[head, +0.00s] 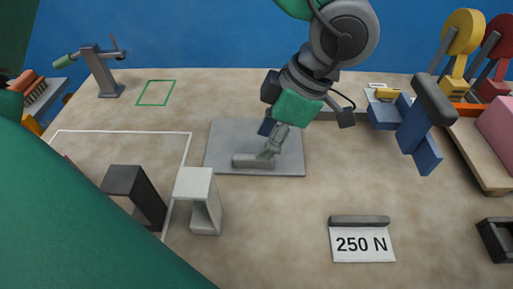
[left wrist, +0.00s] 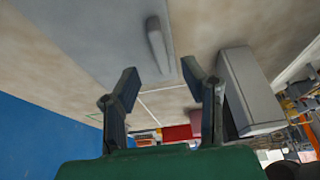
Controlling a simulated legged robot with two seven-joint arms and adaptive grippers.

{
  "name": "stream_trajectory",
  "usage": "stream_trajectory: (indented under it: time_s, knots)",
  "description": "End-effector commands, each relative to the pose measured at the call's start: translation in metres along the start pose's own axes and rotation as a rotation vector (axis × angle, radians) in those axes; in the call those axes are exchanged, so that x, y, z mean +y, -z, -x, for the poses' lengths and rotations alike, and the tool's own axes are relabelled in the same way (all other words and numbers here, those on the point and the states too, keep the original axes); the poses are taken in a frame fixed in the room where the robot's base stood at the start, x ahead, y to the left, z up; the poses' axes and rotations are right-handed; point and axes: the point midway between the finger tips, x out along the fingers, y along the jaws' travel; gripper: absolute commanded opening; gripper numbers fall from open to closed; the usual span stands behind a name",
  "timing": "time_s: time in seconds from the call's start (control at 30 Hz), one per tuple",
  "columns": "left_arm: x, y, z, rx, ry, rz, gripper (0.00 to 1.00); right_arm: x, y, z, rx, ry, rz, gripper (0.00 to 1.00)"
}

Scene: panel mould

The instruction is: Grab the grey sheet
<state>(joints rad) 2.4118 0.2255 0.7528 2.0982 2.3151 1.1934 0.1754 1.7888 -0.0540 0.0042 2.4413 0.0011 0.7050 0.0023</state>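The grey sheet (head: 225,140) is a flat, light grey square plate lying on the table in the middle of the head view. A grey bar (head: 252,161) lies on it near its front edge. In the left wrist view the sheet (left wrist: 95,35) shows at the top, with the bar (left wrist: 157,45) on it. My left gripper (head: 268,142) reaches down over the sheet from the top and partly covers it. In the left wrist view my left gripper (left wrist: 160,82) is open, with nothing between its fingertips. The bar lies beyond them. My right gripper is not in view.
A light grey stand (head: 199,200) and a dark stand (head: 136,194) stand front left of the sheet. A blue block piece (head: 405,122) is at right, a "250 N" card (head: 362,244) in front. A grey vise-like fixture (head: 103,72) is back left. Table between sheet and card is clear.

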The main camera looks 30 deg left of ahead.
Motion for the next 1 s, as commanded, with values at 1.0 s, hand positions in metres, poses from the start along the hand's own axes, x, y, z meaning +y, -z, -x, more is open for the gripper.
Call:
stream_trajectory:
  time_s: [1.0]
  knots:
    - [-0.001, -0.001, -0.058, 0.003, -0.004, 0.001, 0.0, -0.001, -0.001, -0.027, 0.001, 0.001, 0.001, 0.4]
